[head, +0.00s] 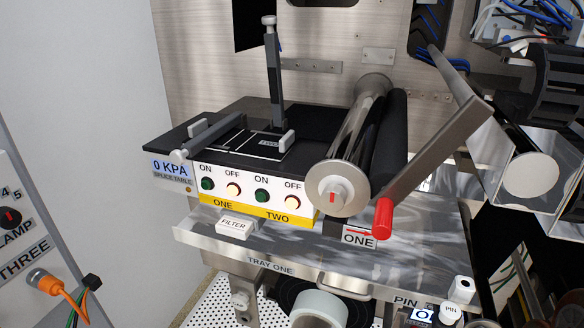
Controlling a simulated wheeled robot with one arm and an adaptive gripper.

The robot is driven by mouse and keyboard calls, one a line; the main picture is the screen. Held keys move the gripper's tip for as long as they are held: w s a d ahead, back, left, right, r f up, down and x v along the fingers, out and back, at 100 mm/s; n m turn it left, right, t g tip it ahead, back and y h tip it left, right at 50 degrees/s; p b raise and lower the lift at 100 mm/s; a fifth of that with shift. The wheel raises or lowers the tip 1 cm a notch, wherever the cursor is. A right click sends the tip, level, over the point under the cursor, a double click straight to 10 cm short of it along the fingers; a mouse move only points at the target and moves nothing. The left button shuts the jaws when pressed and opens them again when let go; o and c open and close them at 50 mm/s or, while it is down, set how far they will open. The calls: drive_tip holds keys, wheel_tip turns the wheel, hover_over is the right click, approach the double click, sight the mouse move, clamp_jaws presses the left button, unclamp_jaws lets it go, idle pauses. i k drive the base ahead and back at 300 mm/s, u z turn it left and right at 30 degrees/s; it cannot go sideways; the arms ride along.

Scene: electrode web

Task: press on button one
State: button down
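The splice table's white front panel carries two pairs of buttons. Above the yellow label ONE are a green ON button (207,184) and a pale, lit-looking OFF button (232,189). Above the label TWO are another green ON button (262,196) and a pale OFF button (292,202). Nothing touches or covers these buttons. I cannot make out my gripper in the head view.
A steel roller (355,130) and a crank with a red handle (383,215) stand right of the panel. A FILTER block (234,227) sits on the steel tray (330,258) below. A grey cabinet (25,240) with an orange plug (45,282) is at left.

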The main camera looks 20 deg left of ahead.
sight(206, 185)
drive_tip(key=z, duration=0.45)
drive_tip(key=k, duration=1.55)
drive_tip(key=u, duration=2.3)
drive_tip(key=i, duration=0.5)
